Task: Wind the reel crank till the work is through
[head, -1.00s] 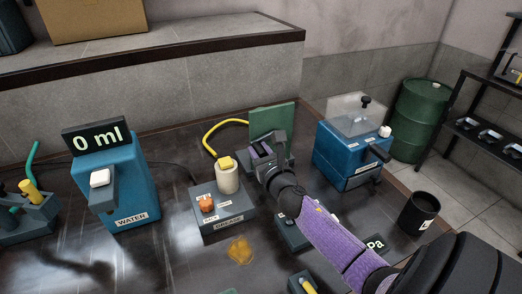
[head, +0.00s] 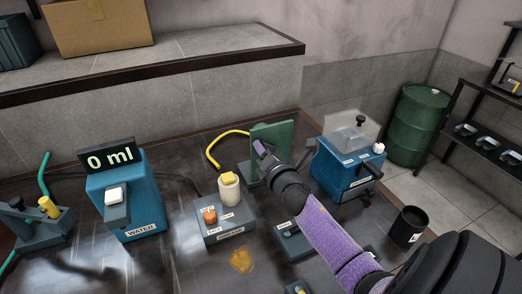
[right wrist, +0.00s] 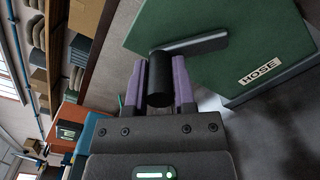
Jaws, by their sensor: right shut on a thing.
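The hose reel (head: 283,137) is a dark green housing at the back of the bench, and in the right wrist view its panel (right wrist: 238,22) carries a HOSE label. A grey crank arm (right wrist: 198,44) stands out from the panel and ends in a black crank handle (right wrist: 159,72). My right gripper (head: 260,148) is at the front of the reel. In the right wrist view its two purple fingers (right wrist: 160,88) are shut on the handle, one on each side. A yellow hose (head: 222,141) runs at the reel's left. My left gripper is not in view.
Left of my right arm stand the grease unit (head: 212,233) and the blue water dispenser (head: 128,190) reading 0 ml. A blue machine (head: 345,170) stands close on the right, with a black cup (head: 408,228) before it. An amber puddle (head: 242,260) lies on the bench.

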